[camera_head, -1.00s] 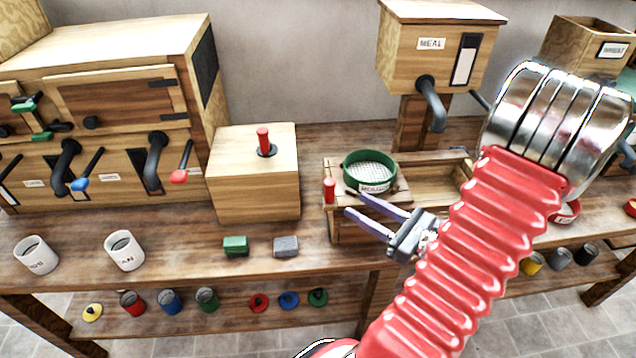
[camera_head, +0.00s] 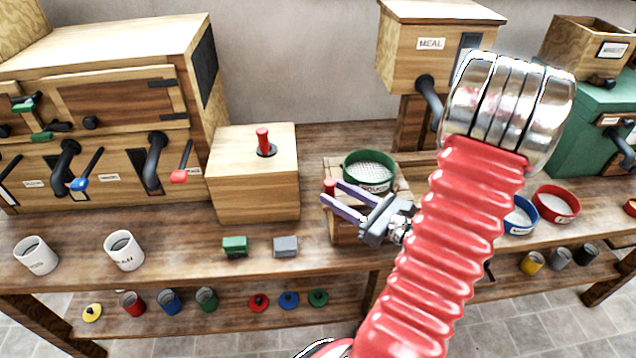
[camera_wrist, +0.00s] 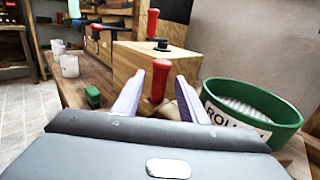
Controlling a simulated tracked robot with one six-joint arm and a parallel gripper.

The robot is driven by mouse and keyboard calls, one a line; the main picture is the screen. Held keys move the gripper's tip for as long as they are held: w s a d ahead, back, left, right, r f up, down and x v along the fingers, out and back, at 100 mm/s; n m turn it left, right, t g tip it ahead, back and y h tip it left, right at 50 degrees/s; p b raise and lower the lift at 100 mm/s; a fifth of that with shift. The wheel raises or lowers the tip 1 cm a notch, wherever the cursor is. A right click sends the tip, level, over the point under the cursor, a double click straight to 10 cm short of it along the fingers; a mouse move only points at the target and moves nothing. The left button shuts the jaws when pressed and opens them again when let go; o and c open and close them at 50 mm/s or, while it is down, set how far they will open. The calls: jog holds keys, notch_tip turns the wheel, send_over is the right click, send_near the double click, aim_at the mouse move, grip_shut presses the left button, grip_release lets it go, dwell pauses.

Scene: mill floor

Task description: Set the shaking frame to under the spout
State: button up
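The shaking frame (camera_head: 404,196) is a wooden carriage on the bench. It carries a green-rimmed sieve (camera_head: 369,168) and has a red knob (camera_head: 329,185) at its left front corner. The spout (camera_head: 431,104) is a dark curved pipe below the MEAL box, right of and above the sieve. My gripper (camera_head: 331,194) is open at the red knob. In the wrist view the knob (camera_wrist: 160,80) shows between the two purple fingers, with gaps visible on both sides. My arm hides the frame's right part.
A wooden box with a red-topped lever (camera_head: 264,142) stands left of the frame. Green (camera_head: 235,246) and grey (camera_head: 286,246) blocks lie at the bench front, near two white mugs (camera_head: 125,250). Blue and red (camera_head: 557,204) sieves sit at right. The bench behind the box is clear.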

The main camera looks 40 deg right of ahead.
jog(key=w+a, duration=0.1)
jog(key=w, duration=0.5)
jog(key=shift+w, duration=0.35)
jog(key=shift+a, duration=0.1)
jog(key=shift+c, duration=0.5)
grip_shut()
